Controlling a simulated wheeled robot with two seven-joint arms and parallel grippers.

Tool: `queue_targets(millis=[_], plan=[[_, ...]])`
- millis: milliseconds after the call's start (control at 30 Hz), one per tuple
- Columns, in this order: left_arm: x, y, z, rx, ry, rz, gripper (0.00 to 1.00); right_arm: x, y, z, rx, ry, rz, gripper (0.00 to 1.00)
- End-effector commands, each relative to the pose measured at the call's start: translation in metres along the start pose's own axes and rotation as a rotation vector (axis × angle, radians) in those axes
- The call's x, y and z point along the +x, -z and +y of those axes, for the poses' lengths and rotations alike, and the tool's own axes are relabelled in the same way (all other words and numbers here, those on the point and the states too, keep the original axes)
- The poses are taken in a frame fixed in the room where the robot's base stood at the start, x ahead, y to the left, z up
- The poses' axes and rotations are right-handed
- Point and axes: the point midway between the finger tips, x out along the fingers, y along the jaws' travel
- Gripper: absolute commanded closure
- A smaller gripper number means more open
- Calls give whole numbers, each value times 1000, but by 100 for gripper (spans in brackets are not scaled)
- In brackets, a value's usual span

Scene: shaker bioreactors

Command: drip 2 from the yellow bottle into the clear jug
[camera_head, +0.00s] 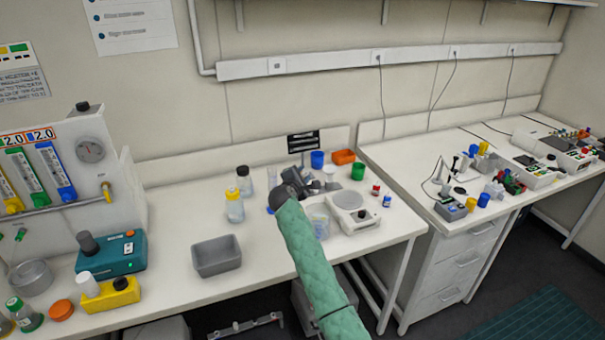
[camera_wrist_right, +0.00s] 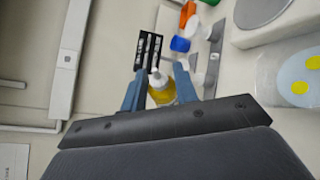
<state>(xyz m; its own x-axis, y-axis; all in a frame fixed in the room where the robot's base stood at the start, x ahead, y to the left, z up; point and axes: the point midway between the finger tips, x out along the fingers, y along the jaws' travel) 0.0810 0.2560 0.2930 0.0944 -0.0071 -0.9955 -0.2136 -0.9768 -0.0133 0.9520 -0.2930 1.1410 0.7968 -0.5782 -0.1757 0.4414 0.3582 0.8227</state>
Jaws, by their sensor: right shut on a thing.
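My right gripper (camera_head: 274,208) reaches over the bench, its green-sleeved arm coming from the lower right. In the right wrist view its two blue fingers (camera_wrist_right: 160,92) are shut on the yellow bottle (camera_wrist_right: 161,93), which shows a yellow body and a pale top. The gripper hides the bottle in the head view. The clear jug (camera_head: 317,222) stands on the bench just right of the gripper, partly behind my forearm. In the wrist view the jug (camera_wrist_right: 285,82) shows pale blue inside with two yellow spots. My left gripper is not in view.
A white balance (camera_head: 354,220) stands right beside the jug. A grey tray (camera_head: 216,257) and two capped bottles, one in front (camera_head: 235,208) and one behind (camera_head: 244,182), stand left of the gripper. Blue (camera_head: 317,159) and green (camera_head: 358,172) cups and an orange box (camera_head: 344,156) stand behind.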

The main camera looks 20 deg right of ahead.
Motion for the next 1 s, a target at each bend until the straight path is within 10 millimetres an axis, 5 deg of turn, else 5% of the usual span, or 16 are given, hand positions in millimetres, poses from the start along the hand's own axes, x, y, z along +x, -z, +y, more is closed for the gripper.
queue_targets(millis=[733,1000], plan=[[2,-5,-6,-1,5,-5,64,-1,-1,-10,-357,149,21,89],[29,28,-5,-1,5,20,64,0,4,-14,-347,145,22,89]])
